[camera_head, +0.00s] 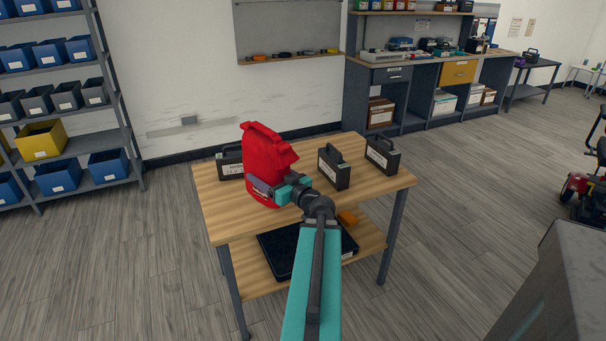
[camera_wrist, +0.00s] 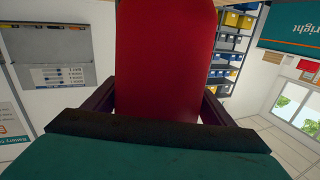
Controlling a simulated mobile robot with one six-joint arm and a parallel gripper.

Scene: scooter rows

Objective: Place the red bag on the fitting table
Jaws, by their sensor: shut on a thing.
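The red bag (camera_head: 264,160) is upright over the left half of a wooden-topped table (camera_head: 315,213) in the head view. I cannot tell whether its base touches the tabletop. My gripper (camera_head: 268,189) is shut on the bag low on its near side. In the wrist view the red bag (camera_wrist: 166,60) fills the middle, between the two dark fingers (camera_wrist: 158,108). The head view shows no label that tells whether this is the fitting table.
Three black cases with handles stand on the tabletop: one behind the bag (camera_head: 230,162), one at the middle (camera_head: 334,168), one at the right (camera_head: 382,155). The lower shelf holds a black tray (camera_head: 280,250). Blue-bin shelving (camera_head: 75,90) stands left; a workbench (camera_head: 430,62) stands behind.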

